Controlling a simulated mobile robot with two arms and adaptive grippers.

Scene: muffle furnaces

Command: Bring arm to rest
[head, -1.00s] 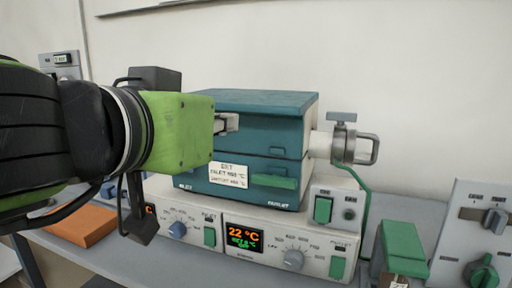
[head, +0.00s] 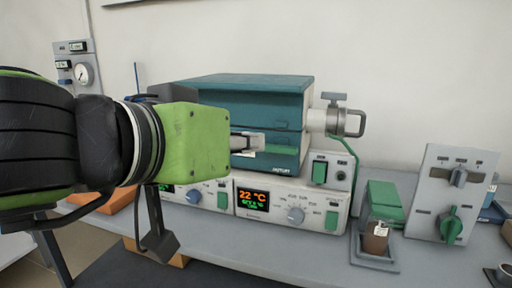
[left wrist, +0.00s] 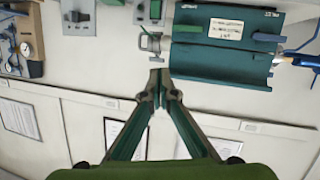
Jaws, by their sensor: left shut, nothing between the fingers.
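My left arm comes in from the left in the head view, and its green gripper body covers the left part of the teal muffle furnace (head: 262,98). The left gripper (head: 259,144) is shut and empty, its fingers in front of the furnace near the green handle (head: 277,152). I cannot tell from the head view how far they are from it. In the left wrist view the gripper (left wrist: 159,78) shows with its fingertips together, and the furnace (left wrist: 222,62) is above and to the right of them. My right gripper is not in view.
The furnace stands on a white control unit (head: 329,216) with a lit display (head: 253,200). A green-and-grey device (head: 384,204) and a grey panel with knobs (head: 452,190) stand to the right. An orange block (head: 118,200) lies at left. The bench front (head: 300,250) is clear.

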